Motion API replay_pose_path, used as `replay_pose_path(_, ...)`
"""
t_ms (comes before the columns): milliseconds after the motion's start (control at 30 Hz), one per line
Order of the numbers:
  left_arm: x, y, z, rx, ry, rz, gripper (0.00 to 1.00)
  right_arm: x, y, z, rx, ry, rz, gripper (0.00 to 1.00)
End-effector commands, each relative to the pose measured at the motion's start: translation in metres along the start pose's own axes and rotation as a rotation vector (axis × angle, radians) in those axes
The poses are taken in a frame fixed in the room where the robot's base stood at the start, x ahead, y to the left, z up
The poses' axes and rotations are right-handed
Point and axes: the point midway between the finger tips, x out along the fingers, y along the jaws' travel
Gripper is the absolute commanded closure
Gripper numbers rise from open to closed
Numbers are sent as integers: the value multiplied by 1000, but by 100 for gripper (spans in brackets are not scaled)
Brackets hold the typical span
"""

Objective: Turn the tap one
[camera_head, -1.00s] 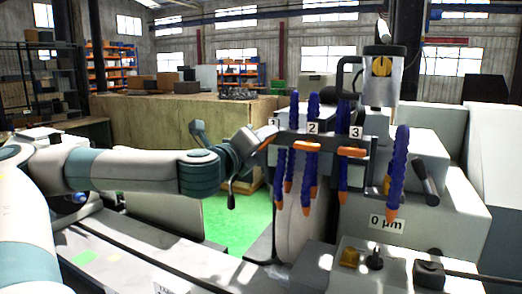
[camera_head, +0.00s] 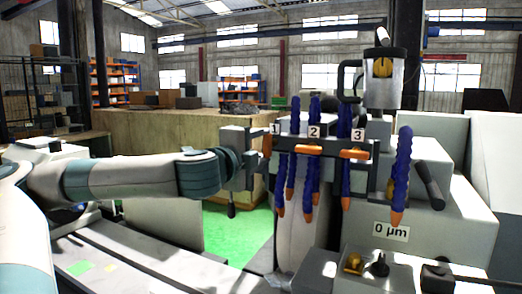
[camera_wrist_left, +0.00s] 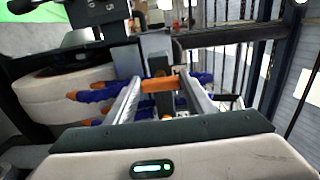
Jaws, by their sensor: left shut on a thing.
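Tap one is an orange handle (camera_head: 267,143) beside the label 1 (camera_head: 275,128), at the left end of the dark bar that carries the coolant hoses. My left gripper (camera_head: 258,144) reaches it from the left and is shut on it. In the left wrist view the orange handle (camera_wrist_left: 158,85) lies crosswise between the two fingers (camera_wrist_left: 160,80). In the head view the handle looks upright and is partly hidden by the gripper. My right gripper is not in view.
Orange taps two (camera_head: 308,149) and three (camera_head: 353,154) lie level on the same bar. Blue hoses with orange tips (camera_head: 398,175) hang close to my gripper. The grinding wheel (camera_head: 292,225) is below the bar. A sign reads 0 µm (camera_head: 391,231).

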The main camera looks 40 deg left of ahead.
Motion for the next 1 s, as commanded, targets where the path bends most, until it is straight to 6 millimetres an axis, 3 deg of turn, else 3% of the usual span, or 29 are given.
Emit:
replay_pose_path(433, 0, -1, 0, -14, -1, -2, 74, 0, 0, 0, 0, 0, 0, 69)
replay_pose_path(467, 0, -1, 0, -14, -1, -2, 47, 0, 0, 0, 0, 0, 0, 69)
replay_pose_path(533, 0, -1, 0, -14, -1, -2, 33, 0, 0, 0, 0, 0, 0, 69)
replay_pose_path(1000, -2, 0, 0, -13, -1, -1, 33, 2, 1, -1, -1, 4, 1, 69)
